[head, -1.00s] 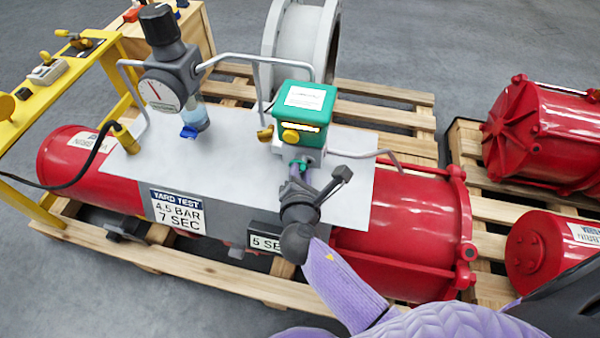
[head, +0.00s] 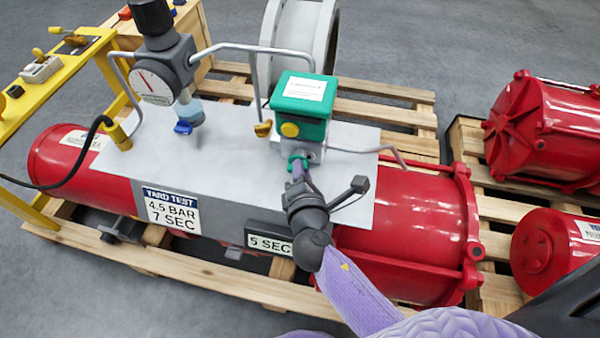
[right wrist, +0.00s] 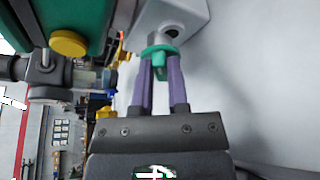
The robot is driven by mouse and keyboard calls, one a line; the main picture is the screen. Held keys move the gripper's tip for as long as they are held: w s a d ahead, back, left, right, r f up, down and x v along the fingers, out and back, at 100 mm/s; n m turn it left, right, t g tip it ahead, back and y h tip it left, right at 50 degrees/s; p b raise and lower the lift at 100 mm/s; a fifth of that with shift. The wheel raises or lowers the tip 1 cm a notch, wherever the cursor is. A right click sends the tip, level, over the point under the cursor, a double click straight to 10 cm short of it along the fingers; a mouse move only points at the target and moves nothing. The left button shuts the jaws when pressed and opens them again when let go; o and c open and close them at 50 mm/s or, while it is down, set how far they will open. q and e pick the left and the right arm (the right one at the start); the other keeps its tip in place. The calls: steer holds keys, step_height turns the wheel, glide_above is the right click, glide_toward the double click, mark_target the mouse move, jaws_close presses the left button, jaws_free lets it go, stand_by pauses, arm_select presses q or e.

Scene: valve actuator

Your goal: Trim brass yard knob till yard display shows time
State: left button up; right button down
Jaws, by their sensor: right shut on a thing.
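My right gripper (head: 299,170) reaches up to the front of the grey and green valve unit (head: 302,95). Its purple fingers are shut on a small green knob (right wrist: 160,52) under the unit, which also shows in the head view (head: 297,161). I see no brass colour on this knob; the fingers hide part of it. A yellow round button (head: 289,130) is on the unit's front, and a brass fitting (head: 263,128) is at its left. A small plate reads 5 SEC (head: 270,245). A sign reads YARD TEST 4.5 BAR 7 SEC (head: 172,210). My left gripper is not in view.
A dial gauge (head: 152,86) with a filter bowl stands left on the grey plate (head: 230,160). Bent pipes run beside the unit. A red cylinder (head: 410,235) lies on the pallet. A yellow stand (head: 60,75) with a black cable is at left.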

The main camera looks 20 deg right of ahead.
steer(key=shift+f+m+t+b, duration=0.35)
steer(key=shift+m+t+b, duration=0.15)
steer(key=shift+m+b, duration=0.6)
steer(key=shift+d+b, duration=0.1)
steer(key=shift+b, duration=0.35)
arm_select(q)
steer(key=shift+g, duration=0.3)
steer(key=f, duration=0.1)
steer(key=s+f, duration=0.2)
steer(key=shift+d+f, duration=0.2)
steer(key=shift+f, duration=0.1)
arm_select(e)
steer(key=shift+r, duration=0.1)
steer(key=c, duration=0.8)
jaws_free()
steer(key=shift+o, duration=0.9)
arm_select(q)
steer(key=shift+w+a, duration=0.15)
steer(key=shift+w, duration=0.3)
